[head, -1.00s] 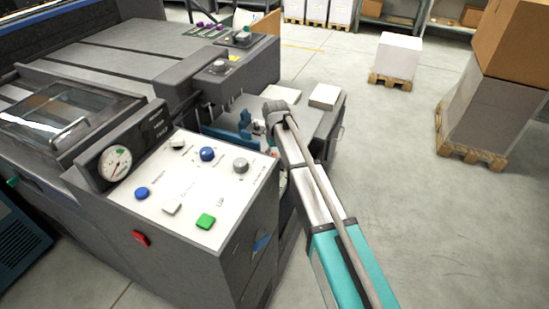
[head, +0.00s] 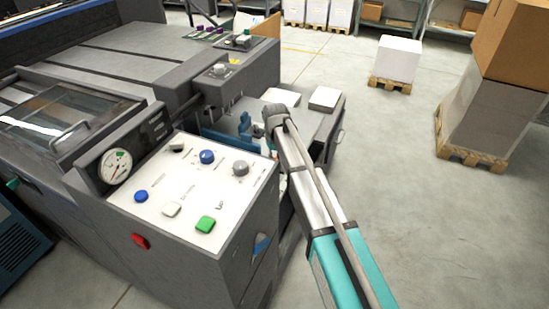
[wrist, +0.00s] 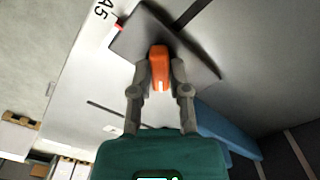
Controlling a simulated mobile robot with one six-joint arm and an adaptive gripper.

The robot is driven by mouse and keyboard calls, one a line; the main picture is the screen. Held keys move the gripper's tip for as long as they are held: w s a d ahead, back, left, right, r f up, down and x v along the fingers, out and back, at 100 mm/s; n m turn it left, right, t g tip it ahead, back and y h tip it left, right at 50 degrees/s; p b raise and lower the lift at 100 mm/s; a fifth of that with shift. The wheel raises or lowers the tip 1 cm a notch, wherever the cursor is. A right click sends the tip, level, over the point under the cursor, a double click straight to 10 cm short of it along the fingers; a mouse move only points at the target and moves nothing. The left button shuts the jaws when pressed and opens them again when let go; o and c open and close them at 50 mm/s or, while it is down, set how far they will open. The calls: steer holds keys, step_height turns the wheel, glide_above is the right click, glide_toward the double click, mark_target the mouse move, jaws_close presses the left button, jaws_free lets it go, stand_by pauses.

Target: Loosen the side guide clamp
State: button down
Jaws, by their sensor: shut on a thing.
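The side guide clamp shows in the wrist view as an orange lever (wrist: 159,66) on a dark grey plate (wrist: 200,62). My gripper (wrist: 160,84) has its two fingers closed on either side of the orange lever, touching it. In the head view my arm reaches to the feeder end of the machine, and its wrist hides the lever and the fingertips. A blue part (head: 245,124) stands just left of my wrist.
The machine's control panel (head: 195,185) with several buttons and a gauge (head: 117,166) lies left of my arm. White stacks (head: 325,98) sit on the feeder table. Loaded pallets (head: 397,60) stand on the floor to the right, with open floor between.

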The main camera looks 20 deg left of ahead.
steer(key=shift+n, duration=0.3)
steer(key=n, duration=0.8)
steer(key=shift+n, duration=0.3)
steer(key=n, duration=0.4)
steer(key=shift+n, duration=2.3)
steer(key=c, duration=0.6)
jaws_free()
steer(key=shift+r, duration=0.1)
